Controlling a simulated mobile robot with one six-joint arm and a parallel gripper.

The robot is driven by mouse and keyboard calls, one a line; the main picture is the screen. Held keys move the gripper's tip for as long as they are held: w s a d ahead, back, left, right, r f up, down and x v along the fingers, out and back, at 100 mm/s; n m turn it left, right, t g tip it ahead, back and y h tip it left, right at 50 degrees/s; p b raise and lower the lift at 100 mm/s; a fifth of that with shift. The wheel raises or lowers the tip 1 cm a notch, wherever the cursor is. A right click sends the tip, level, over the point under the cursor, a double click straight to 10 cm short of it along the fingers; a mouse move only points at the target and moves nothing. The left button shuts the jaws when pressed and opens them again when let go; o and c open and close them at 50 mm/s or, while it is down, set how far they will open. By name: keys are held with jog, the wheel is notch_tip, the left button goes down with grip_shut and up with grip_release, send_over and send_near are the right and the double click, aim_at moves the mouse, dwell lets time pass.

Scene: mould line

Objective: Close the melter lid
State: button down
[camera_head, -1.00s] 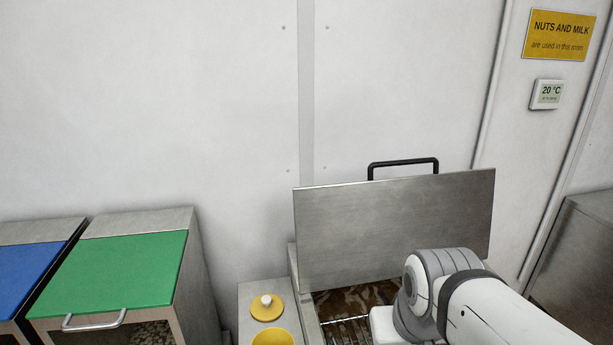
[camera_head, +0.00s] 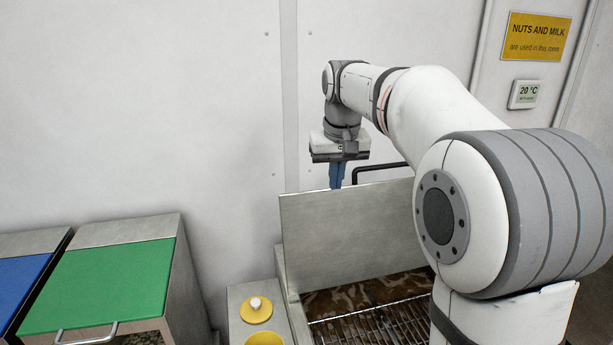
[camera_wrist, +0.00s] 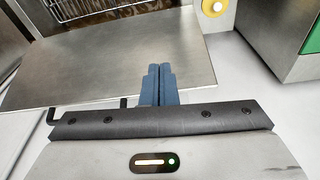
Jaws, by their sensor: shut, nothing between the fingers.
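The melter lid (camera_head: 340,235) is a flat steel panel that stands raised at the back of the melter, with a black bar handle (camera_head: 375,170) along its top edge. Below it the open melter shows brown contents and a wire rack (camera_head: 375,325). My gripper (camera_head: 337,186) is shut and empty, its blue fingers pointing down at the lid's top edge, left of the handle. In the wrist view the fingers (camera_wrist: 160,72) overlap the lid (camera_wrist: 110,65); whether they touch it I cannot tell. My arm hides the lid's right part.
Green-lidded (camera_head: 100,285) and blue-lidded (camera_head: 20,285) bins stand further left. The wall (camera_head: 150,100) is close behind.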

jog(key=w+a+n+g+p, duration=0.1)
jog(key=w+a+p, duration=0.15)
jog(key=w, duration=0.65)
jog(key=w+a+p, duration=0.1)
jog(key=w+a, duration=0.2)
jog(key=w, duration=0.6)
notch_tip(320, 180, down, 11)
jog(key=w, duration=0.1)
jog(key=shift+s+d+r, duration=0.15)
jog(key=shift+s+r, duration=0.1)
jog(key=shift+s, duration=0.65)
jog(key=shift+s+d+r, duration=0.1)
jog(key=shift+s+r, duration=0.15)
jog(key=shift+s, duration=0.6)
